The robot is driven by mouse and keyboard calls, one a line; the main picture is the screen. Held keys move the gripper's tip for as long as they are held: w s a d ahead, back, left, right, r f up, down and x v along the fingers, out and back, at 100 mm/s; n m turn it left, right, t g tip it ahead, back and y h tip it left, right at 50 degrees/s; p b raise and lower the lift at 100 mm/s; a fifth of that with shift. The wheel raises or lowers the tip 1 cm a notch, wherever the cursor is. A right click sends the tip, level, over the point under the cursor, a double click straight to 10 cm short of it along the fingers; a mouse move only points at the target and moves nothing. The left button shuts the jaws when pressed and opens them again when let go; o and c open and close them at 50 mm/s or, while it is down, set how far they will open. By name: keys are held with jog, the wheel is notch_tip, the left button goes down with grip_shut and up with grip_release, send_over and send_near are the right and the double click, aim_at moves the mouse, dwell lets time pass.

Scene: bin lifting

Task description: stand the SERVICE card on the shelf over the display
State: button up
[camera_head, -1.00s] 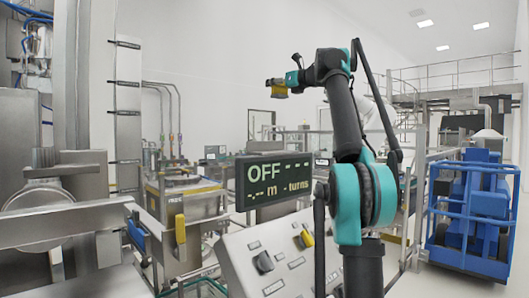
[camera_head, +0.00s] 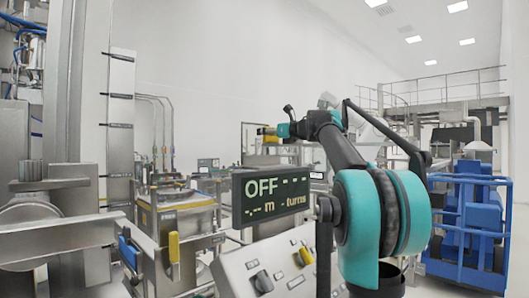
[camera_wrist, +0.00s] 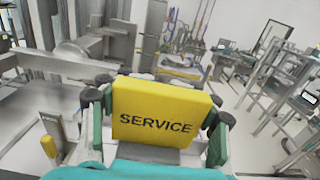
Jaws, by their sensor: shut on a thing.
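The yellow SERVICE card (camera_wrist: 152,100) fills the middle of the wrist view, its black lettering readable and upright. My gripper (camera_wrist: 158,128) is shut on it, with a finger at each side. In the head view the card (camera_head: 266,131) is a small yellow patch at my gripper (camera_head: 272,134), above the display with a visible gap. The dark display (camera_head: 270,196) reads OFF in green, with dashes, "m" and "turns". A shelf over the display cannot be made out clearly; only the panel's top edge shows.
A sloped grey control panel (camera_head: 238,268) with knobs and a yellow switch stands below the display. A metal machine (camera_head: 75,215) is at the left, with a yellow handle (camera_head: 174,248) nearby. A blue wheeled cage (camera_head: 468,225) stands at the right.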

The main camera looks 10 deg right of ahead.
jog(key=shift+f, duration=3.5)
jog(key=o, duration=1.4)
jog(key=shift+f, duration=0.1)
jog(key=shift+o, duration=0.2)
jog(key=shift+s+d, duration=0.1)
jog(key=v, duration=1.1)
jog(key=shift+s+d, duration=0.2)
jog(key=shift+s, duration=0.1)
